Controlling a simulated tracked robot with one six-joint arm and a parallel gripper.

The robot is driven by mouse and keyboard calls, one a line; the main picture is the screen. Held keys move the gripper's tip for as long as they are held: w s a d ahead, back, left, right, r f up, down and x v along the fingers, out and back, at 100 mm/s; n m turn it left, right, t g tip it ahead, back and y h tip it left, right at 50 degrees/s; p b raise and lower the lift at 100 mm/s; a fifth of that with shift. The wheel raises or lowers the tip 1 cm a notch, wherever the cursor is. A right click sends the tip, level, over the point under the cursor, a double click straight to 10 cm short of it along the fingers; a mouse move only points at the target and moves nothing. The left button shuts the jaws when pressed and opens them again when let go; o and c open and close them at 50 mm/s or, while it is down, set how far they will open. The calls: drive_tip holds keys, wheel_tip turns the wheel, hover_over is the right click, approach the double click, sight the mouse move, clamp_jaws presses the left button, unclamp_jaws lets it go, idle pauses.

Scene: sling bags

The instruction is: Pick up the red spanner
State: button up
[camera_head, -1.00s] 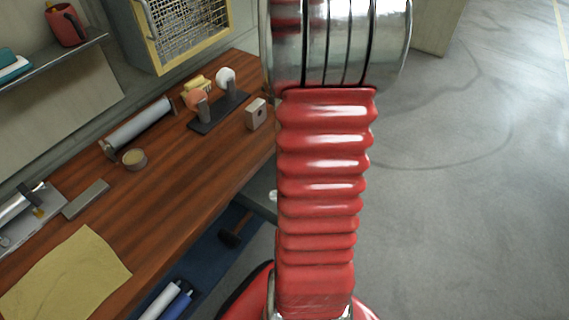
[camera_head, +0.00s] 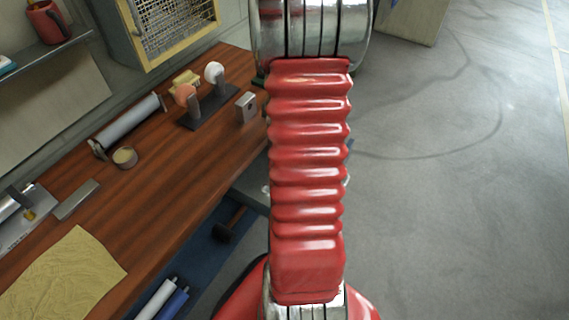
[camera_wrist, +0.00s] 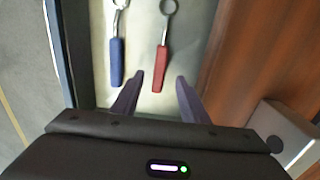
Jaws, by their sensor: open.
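The red spanner (camera_wrist: 160,66) shows in the wrist view, with a red handle and a metal ring end at the top. It lies on a pale surface (camera_wrist: 140,45), its handle end close to and between the tips of my gripper (camera_wrist: 160,80). My gripper is open, its two dark fingers apart with nothing held. A blue-handled tool (camera_wrist: 117,62) with a metal shaft lies to the left of the red spanner, apart from it. The head view does not show the spanner or my gripper; my red arm fills its middle.
A brown wooden bench (camera_head: 150,195) with a yellow cloth (camera_head: 65,275), a grey roll (camera_head: 128,122) and a stand with round pads (camera_head: 205,106) lies left in the head view. A grey block (camera_wrist: 285,135) sits lower right in the wrist view. Grey floor (camera_head: 450,210) at right is clear.

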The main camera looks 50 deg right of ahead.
drive_tip(key=shift+f, duration=0.8)
drive_tip(key=shift+f, duration=2.6)
drive_tip(key=shift+c, duration=0.6)
clamp_jaws()
